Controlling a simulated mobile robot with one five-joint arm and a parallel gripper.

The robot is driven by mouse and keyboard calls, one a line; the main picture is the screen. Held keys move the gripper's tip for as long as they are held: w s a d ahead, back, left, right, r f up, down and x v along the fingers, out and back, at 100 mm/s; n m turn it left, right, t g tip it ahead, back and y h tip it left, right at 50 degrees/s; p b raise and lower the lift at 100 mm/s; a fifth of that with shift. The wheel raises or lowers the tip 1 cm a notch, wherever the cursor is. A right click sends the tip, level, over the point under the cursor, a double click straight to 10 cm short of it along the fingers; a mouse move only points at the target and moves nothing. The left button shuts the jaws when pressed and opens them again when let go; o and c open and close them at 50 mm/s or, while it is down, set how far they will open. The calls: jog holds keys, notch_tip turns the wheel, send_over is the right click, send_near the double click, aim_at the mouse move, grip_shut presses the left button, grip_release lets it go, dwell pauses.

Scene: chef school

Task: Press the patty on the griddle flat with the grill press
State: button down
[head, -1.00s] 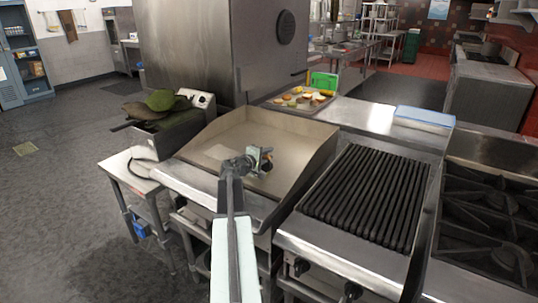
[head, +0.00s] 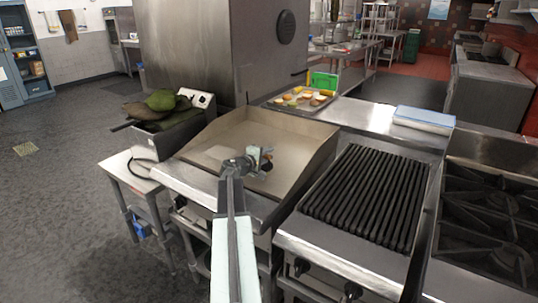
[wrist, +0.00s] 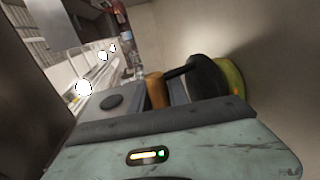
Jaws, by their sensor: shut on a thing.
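The griddle (head: 222,147) is a flat steel plate with raised side walls, standing left of the grill. My gripper (head: 264,161) is over its right part, near the right wall. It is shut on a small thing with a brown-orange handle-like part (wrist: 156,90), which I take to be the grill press. In the wrist view the brown part is beside a dark finger. I cannot make out the patty, which may be hidden by my gripper.
A ridged black grill (head: 368,196) stands to the right, with burners (head: 490,205) beyond. A fryer with green and brown things (head: 165,115) stands left. A tray of food (head: 300,99) and a blue-edged white box (head: 423,120) are on the counter behind.

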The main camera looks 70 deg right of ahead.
jog(key=shift+r, duration=0.1)
notch_tip(320, 180, up, 9)
jog(key=p, duration=0.9)
jog(key=shift+d, duration=0.1)
